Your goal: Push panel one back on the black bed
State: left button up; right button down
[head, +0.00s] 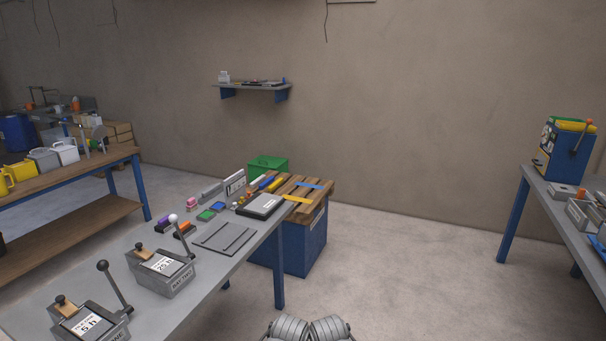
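On the grey bench (190,312) lies a flat dark grey plate (222,239) with raised strips. Behind it, near the bench's right edge, is a thicker black slab (247,209) with a lighter top and a white label. I cannot read a panel number on either, and I cannot tell which is the black bed. Two ribbed grey parts of mine show at the bottom edge, well away from both. No gripper fingers are in view.
Two grey lever boxes (162,272) (88,325) stand at the bench's near end. Small coloured blocks (206,215) lie behind the plate. A blue crate (312,245) with slats stands beyond. A right bench (555,198) holds a blue machine (563,150). The floor between is clear.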

aim_at(264, 203)
jog(key=i, duration=1.9)
jog(key=i+l+u, duration=0.1)
jog(key=i+u, duration=0.2)
jog(key=i, duration=0.2)
jog(key=u, duration=0.15)
